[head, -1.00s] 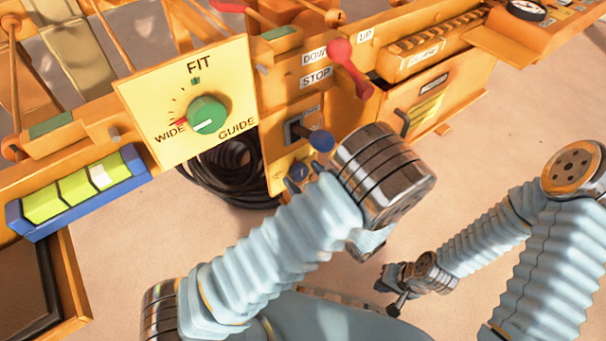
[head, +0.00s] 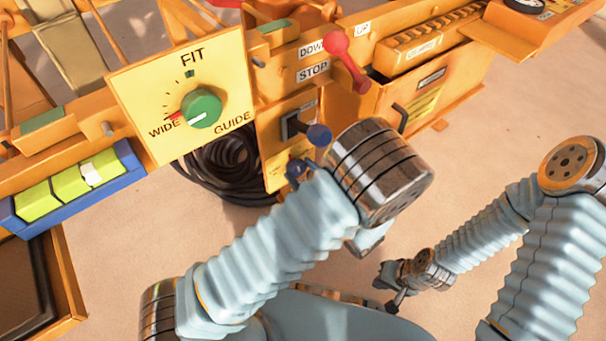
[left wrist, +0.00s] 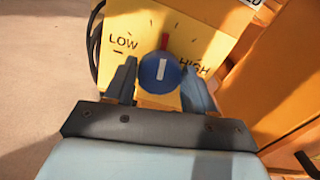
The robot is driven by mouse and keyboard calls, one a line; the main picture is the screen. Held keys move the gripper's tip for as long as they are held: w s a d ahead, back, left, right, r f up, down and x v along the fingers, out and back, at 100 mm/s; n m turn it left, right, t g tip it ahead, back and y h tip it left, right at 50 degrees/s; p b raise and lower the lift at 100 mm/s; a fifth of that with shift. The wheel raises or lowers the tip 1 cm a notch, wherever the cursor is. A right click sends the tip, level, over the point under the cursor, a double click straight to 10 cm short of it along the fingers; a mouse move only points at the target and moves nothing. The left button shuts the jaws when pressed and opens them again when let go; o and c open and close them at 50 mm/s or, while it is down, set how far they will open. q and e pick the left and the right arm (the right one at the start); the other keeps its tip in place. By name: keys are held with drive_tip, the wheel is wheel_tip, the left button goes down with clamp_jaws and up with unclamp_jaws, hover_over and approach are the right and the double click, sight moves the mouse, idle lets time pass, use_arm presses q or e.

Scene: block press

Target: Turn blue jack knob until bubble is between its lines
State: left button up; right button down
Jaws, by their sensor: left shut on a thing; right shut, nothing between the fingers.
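The blue jack knob (left wrist: 160,73) is on a yellow panel marked LOW and HIGH in the left wrist view. Its white line points nearly straight up, just below a red mark. My left gripper (left wrist: 163,82) has its fingers on both sides of the knob and is shut on it. In the head view the knob (head: 296,169) shows only partly beside my wrist. The level (head: 75,206) has a blue frame and a yellow-green vial. Its white bubble (head: 91,173) sits right of the middle, around the right-hand line. My right gripper (head: 394,288) is shut and empty, low over the floor.
A lever with a blue ball (head: 319,134) stands just above the jack knob. A red-handled lever (head: 346,62) is by the DOWN, STOP and UP labels. A green FIT knob (head: 201,108) is at left. Black coiled hose (head: 225,170) hangs behind. Floor at right is clear.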

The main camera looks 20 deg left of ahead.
use_arm(q)
drive_tip(key=n, duration=0.1)
drive_tip(key=n+b, duration=0.2)
drive_tip(key=n, duration=0.1)
drive_tip(key=shift+s+f, duration=0.1)
drive_tip(key=shift+f, duration=0.15)
drive_tip(key=shift+n+b, duration=1.2)
drive_tip(key=shift+n, duration=0.6)
drive_tip(key=shift+r, duration=0.1)
drive_tip(key=o, duration=1)
drive_tip(key=p+v, duration=0.1)
drive_tip(key=v, duration=1.2)
drive_tip(key=shift+s+d, duration=0.25)
drive_tip(key=shift+s, duration=0.05)
